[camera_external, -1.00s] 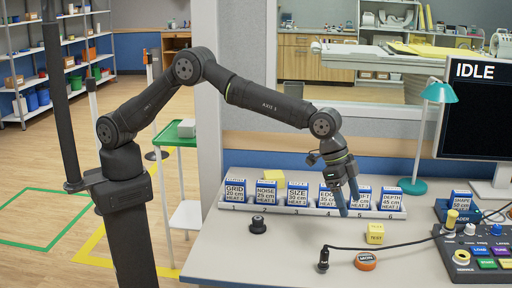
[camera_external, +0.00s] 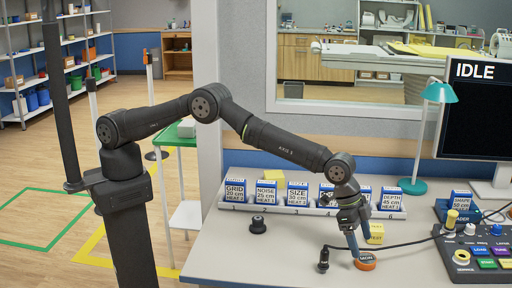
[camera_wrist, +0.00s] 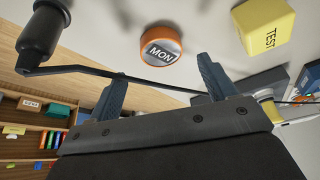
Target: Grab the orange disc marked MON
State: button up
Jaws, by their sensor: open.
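My gripper (camera_external: 354,251) is just above and beside the disc in the external view, pointing down.
A yellow TEST block (camera_external: 376,233) stands close behind the disc. A black plug (camera_external: 323,262) with a cable stands to its left, and the cable runs across to the control panel (camera_external: 487,245). A rack of labelled boxes (camera_external: 290,209) lies behind. The front left desk is clear.

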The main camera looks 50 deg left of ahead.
aim_at(366, 258)
jog(key=shift+x, duration=2.5)
jog(key=shift+w+a, duration=0.1)
jog(key=shift+a, duration=0.05)
jog(key=c, duration=1.1)
jog(key=shift+r, duration=0.1)
